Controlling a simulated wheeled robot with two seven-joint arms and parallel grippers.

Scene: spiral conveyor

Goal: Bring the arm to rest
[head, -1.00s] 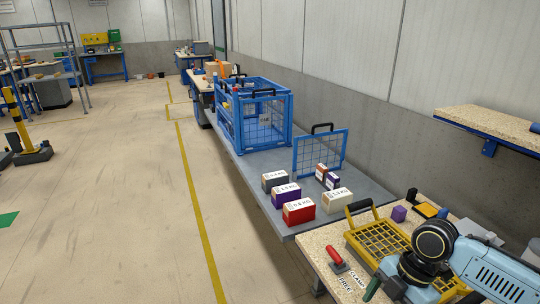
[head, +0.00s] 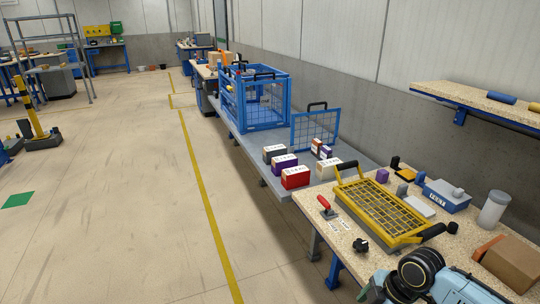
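One of my arms (head: 425,280) shows at the bottom right of the head view as a light blue link with a dark round joint. It is low, at the near edge of the speckled workbench (head: 345,215). No gripper fingers can be made out, and nothing held is seen. My other arm is out of the picture.
The bench holds a yellow mesh tray (head: 385,212), a red-handled clamp (head: 326,207), a blue box (head: 446,196), a clear jar (head: 492,210) and a cardboard box (head: 513,262). Beyond are several small boxes (head: 295,177) and a blue cage (head: 255,97).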

